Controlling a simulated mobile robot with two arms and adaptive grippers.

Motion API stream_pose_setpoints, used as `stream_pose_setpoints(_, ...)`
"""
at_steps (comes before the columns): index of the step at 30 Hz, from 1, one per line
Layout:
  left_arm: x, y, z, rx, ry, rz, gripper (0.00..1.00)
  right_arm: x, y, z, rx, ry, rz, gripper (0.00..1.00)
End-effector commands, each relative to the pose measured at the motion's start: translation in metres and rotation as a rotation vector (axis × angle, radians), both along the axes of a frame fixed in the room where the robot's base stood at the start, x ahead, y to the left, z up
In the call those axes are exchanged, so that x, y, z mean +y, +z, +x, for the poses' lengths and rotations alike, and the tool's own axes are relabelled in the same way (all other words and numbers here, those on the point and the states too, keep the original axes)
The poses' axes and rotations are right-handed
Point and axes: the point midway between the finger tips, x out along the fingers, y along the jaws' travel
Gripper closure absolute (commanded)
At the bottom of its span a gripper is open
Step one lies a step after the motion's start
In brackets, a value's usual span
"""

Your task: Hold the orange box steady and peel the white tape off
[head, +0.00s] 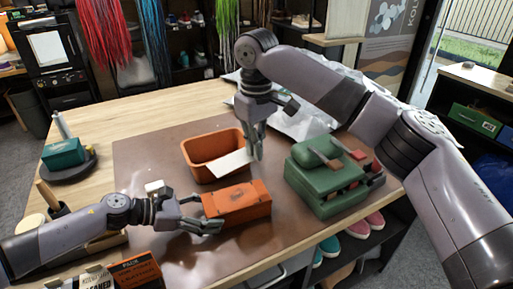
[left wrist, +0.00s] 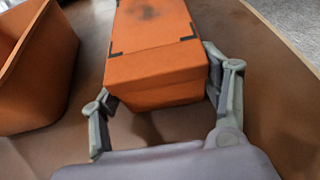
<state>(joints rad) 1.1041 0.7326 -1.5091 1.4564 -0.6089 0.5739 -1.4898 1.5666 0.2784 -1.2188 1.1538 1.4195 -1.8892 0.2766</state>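The orange box (head: 237,203) lies on the brown mat, and its top shows no white tape in the left wrist view (left wrist: 155,62), only dark marks at its corners and a dark smudge. My left gripper (head: 212,214) has its fingers on both sides of the box's near end and appears closed on it; the fingers also show in the left wrist view (left wrist: 160,95). The white tape (head: 231,163) is a flat strip off the box, over the front rim of the orange bin. My right gripper (head: 255,154) points down with its fingertips closed at the tape's right end.
The orange bin (head: 196,155) stands behind the box. A green case (head: 322,190) with brushes on it is to the right. The brown mat (head: 150,155) has free room on the left. A small white block (head: 154,187) lies near my left arm. A crumpled white bag (head: 305,123) lies at the back.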

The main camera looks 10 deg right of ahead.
Motion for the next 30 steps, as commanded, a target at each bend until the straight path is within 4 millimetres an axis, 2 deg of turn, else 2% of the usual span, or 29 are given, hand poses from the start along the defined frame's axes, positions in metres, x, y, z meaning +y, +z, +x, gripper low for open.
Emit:
stream_pose_setpoints(9, 0.0, 0.0, 0.0, 0.0, 0.0, 0.0, 0.09, 0.0, 0.0, 0.0, 0.001, 0.0, 0.001, 1.0)
stream_pose_setpoints(19, 0.002, 0.001, 0.0, -0.001, 0.001, -0.001, 0.09, 0.0, 0.0, 0.0, 0.001, 0.0, 0.001, 1.0)
stream_pose_setpoints(23, 0.015, 0.006, -0.002, 0.0, 0.003, 0.0, 0.09, 0.0, 0.0, 0.0, 0.001, 0.0, 0.001, 1.0)
stream_pose_setpoints(30, 0.051, 0.021, -0.01, 0.0, 0.004, 0.0, 0.09, 0.0, 0.0, 0.0, 0.001, 0.0, 0.001, 1.0)
